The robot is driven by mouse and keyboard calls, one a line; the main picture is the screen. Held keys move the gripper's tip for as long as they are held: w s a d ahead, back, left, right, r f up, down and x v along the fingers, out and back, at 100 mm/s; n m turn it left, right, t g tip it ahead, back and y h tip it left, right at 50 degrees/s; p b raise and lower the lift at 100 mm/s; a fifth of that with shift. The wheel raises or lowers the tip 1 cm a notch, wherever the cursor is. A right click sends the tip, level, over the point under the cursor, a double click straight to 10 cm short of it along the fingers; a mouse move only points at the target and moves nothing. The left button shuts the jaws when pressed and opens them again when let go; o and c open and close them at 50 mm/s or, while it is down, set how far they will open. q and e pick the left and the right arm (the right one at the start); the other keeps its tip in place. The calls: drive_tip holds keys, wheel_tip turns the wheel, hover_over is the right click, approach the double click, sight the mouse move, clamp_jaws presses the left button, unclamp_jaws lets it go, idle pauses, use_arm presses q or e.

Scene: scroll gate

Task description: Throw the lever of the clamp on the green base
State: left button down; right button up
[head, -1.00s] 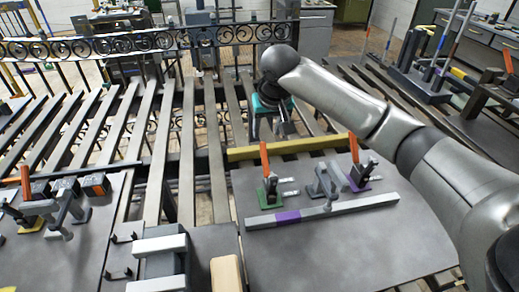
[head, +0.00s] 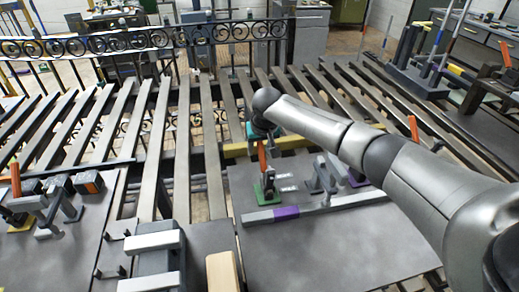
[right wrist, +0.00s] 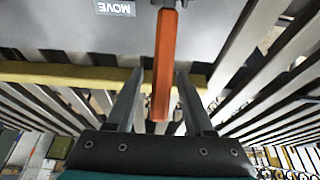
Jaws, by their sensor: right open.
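The clamp on the green base (head: 267,193) stands on the grey plate at the middle of the head view. Its orange lever (head: 262,156) points up. My right gripper (head: 261,138) is at the top of this lever, its tips partly hidden by the arm. In the right wrist view the orange lever (right wrist: 165,65) stands between the two open fingers of the gripper (right wrist: 158,80), with a gap visible on each side. The left gripper is not in view.
A grey bar with a purple section (head: 285,212) lies in front of the clamp. A clamp on a purple base (head: 357,179) stands to the right, partly hidden by my arm. A yellow bar (head: 290,143) runs behind. The front of the plate (head: 320,250) is clear.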

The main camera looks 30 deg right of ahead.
drive_tip(key=shift+c, duration=0.4)
clamp_jaws()
idle(1.0)
